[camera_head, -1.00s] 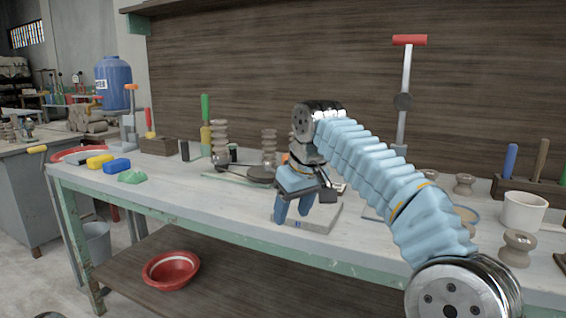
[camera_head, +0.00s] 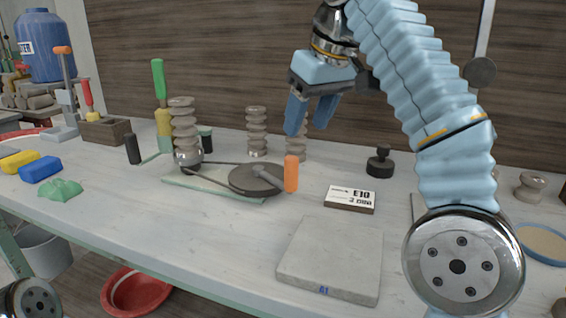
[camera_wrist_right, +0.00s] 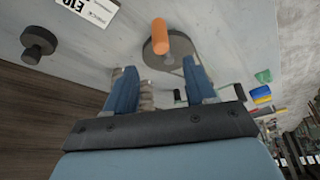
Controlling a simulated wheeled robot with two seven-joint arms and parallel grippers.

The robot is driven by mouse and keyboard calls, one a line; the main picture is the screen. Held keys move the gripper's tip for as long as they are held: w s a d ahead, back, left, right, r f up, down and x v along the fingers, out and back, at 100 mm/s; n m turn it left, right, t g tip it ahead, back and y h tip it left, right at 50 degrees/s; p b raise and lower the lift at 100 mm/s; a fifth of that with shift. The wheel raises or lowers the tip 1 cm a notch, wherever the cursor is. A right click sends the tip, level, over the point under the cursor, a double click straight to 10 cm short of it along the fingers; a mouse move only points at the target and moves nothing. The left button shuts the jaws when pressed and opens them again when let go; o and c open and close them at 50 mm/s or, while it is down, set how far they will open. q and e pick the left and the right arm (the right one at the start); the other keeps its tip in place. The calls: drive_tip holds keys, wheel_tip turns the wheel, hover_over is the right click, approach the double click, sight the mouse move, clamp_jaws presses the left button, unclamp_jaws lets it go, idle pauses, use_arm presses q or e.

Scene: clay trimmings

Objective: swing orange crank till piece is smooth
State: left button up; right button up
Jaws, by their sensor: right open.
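The orange crank handle (camera_head: 291,173) stands upright at the right edge of a dark wheel (camera_head: 250,180) on a pale green base plate. A belt runs from the wheel to a silvery spindle, on which a ribbed clay piece (camera_head: 184,124) stands upright. Its rings look deep, not smooth. My right gripper (camera_head: 308,118) is open and empty, above and behind the crank, fingers pointing down. In the right wrist view, the orange handle (camera_wrist_right: 160,36) lies ahead of and apart from the open fingers (camera_wrist_right: 162,78). My left gripper is out of view.
Other ribbed pieces (camera_head: 257,130) stand behind the wheel. A card marked E10 (camera_head: 350,198), a grey slab (camera_head: 330,258) and a dark knob (camera_head: 380,162) lie to the right. Blue (camera_head: 40,170) and green (camera_head: 58,190) lumps lie left. The tabletop in front of the wheel is clear.

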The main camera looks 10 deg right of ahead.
sight(289, 173)
drive_tip(key=b+x, duration=0.2)
drive_tip(key=x, duration=1.1)
drive_tip(key=shift+w+f, duration=0.1)
drive_tip(key=shift+f, duration=0.15)
clamp_jaws()
